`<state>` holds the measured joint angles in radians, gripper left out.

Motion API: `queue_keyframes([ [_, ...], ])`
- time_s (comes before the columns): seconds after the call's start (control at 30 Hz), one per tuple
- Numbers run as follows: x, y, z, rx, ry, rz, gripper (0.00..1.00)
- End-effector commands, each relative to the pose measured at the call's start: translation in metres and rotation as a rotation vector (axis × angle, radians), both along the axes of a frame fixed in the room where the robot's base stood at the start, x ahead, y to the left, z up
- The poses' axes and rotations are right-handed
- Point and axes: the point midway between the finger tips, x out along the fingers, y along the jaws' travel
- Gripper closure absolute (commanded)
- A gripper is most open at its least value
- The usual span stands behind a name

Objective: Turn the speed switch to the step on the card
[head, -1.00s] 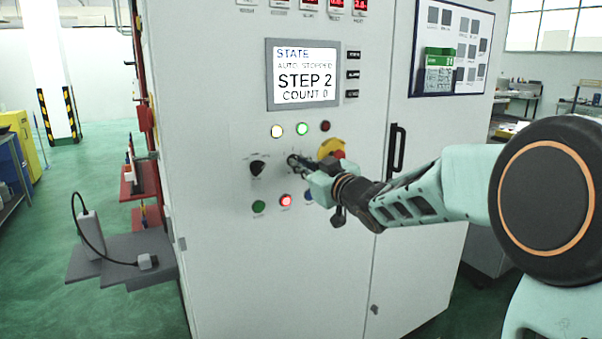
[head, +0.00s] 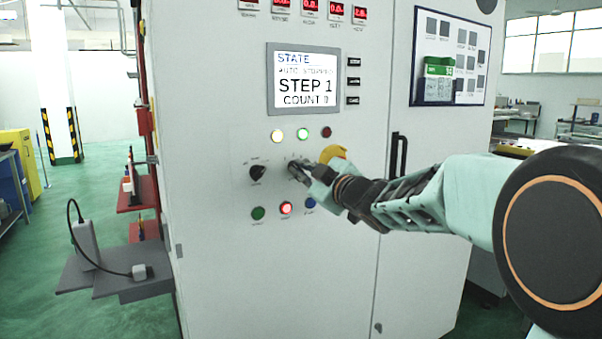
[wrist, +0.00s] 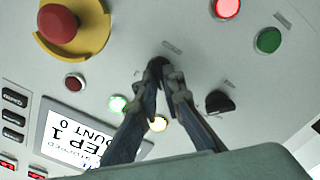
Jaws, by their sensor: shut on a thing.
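My gripper (head: 297,168) is at the cabinet panel, its fingers shut on the black knob of the speed switch (wrist: 157,62). In the head view the fingers cover most of that knob. The screen (head: 303,78) reads STATE, a blurred line that looks like AUTO STOPPED, STEP 1 and COUNT 0. It shows upside down in the wrist view (wrist: 66,137). A green-topped card (head: 439,67) hangs on the dark-framed board (head: 479,97) at the right. Its writing is too small to read surely.
Another black selector knob (head: 257,172) sits left of my gripper. A red emergency button (wrist: 58,23) on a yellow plate is close by. Green (head: 258,213), red (head: 285,208) and blue (head: 310,204) buttons lie below. A door handle (head: 397,158) stands to the right.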

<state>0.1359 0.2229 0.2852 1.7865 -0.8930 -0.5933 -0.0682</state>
Motion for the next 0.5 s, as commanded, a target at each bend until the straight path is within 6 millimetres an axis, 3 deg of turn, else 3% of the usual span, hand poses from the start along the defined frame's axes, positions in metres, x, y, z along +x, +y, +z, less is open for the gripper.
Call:
queue_keyframes([
  [0.3,0.0000,-0.0001,-0.0002,-0.003,-0.001,0.000,1.00],
  [0.33,0.0000,-0.0001,-0.0002,-0.002,0.000,0.000,0.91],
  [0.5,0.0000,-0.0002,-0.0001,-0.002,-0.001,-0.001,0.75],
])
